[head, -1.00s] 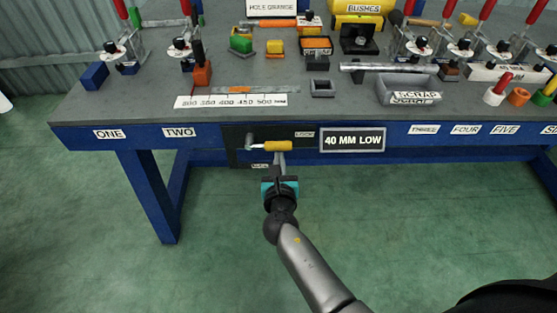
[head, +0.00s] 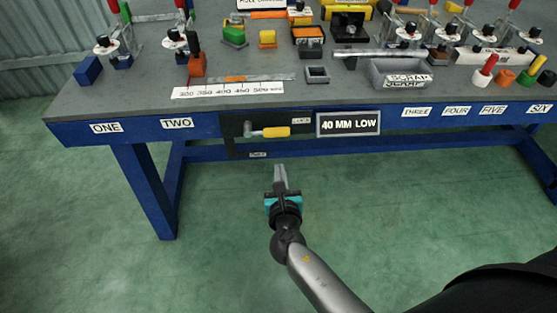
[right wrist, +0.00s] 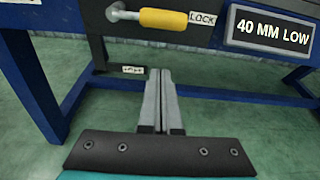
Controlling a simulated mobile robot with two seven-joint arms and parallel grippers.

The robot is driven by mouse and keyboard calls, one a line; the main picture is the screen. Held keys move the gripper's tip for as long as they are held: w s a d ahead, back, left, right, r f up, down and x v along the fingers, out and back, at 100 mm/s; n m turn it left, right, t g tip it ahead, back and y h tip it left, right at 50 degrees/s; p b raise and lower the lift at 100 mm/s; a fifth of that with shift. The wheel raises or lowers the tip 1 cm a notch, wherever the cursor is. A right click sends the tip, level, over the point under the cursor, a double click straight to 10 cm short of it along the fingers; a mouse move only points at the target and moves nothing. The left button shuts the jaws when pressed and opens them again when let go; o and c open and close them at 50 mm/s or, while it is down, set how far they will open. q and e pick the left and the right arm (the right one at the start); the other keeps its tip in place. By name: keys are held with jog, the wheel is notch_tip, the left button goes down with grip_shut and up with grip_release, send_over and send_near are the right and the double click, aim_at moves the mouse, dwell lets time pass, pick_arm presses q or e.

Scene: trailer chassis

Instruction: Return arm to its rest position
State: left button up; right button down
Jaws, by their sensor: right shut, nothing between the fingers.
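My right gripper (head: 281,179) is in front of the blue workbench, below its front edge. Its fingers are shut with nothing between them, and they also show in the right wrist view (right wrist: 161,95). A lever with a yellow handle (head: 276,132) is on a dark panel (head: 237,146) on the bench front, and it shows in the right wrist view (right wrist: 163,19) above the fingertips. The fingers are apart from the handle. The handle lies roughly level, pointing right, near a LOCK label (right wrist: 202,18). My left gripper is not in view.
The grey bench top (head: 130,95) holds clamps with red handles, a scale strip (head: 228,90), a scrap tray (head: 400,75) and small coloured blocks. A "40 MM LOW" sign (head: 348,123) hangs on the front. The green floor (head: 230,220) around my right arm is clear.

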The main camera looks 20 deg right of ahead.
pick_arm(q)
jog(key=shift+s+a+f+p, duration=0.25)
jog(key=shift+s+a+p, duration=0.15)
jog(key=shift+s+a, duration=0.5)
pick_arm(e)
jog(key=shift+v, duration=2.45)
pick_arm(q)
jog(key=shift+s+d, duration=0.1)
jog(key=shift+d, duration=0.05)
